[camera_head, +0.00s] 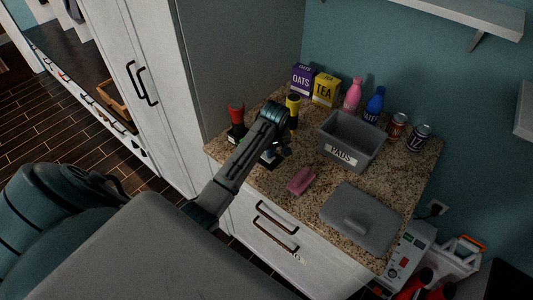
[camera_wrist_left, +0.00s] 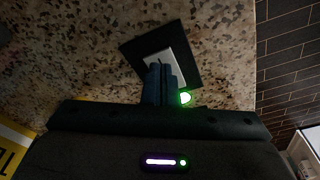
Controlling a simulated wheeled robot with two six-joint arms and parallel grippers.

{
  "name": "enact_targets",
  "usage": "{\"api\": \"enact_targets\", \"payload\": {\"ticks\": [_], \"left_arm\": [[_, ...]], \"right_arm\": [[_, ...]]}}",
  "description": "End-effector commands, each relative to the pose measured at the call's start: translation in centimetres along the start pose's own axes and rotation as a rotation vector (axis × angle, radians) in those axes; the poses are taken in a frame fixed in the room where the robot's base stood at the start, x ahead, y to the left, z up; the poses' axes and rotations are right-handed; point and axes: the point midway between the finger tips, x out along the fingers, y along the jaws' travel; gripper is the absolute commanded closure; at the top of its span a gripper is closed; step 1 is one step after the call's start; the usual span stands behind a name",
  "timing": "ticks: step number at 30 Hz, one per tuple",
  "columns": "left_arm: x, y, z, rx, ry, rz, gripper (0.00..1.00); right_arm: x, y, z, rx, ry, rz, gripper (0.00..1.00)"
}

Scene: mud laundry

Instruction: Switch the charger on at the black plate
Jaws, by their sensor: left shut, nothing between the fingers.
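The black plate (camera_wrist_left: 189,58) lies on the speckled counter with a pale grey rocker (camera_wrist_left: 168,56) in its middle. A round green light (camera_wrist_left: 185,98) glows just right of the fingers, by the plate's near edge. My right gripper is not in view.
A red-topped item (camera_head: 236,116) and a yellow one (camera_head: 293,104) stand close to my left arm. A grey bin (camera_head: 366,158), a pink sponge-like block (camera_head: 301,181) and a grey lid (camera_head: 346,231) lie to the right. Boxes, bottles and cans line the back.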

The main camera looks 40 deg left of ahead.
Motion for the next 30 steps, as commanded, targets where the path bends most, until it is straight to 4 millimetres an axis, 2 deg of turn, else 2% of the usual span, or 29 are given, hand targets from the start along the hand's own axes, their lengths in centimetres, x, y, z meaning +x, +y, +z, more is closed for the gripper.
{"api": "enact_targets", "payload": {"ticks": [6,21,30], "left_arm": [[-2.1,0.0,-0.4,0.000,0.002,0.001,1.00],[-5.8,0.1,-0.9,0.000,0.001,0.002,1.00],[-6.4,0.0,-1.0,0.000,0.000,0.001,1.00]], "right_arm": [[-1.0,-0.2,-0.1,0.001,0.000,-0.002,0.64],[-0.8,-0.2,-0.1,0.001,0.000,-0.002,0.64],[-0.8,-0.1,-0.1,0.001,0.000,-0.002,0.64]]}}
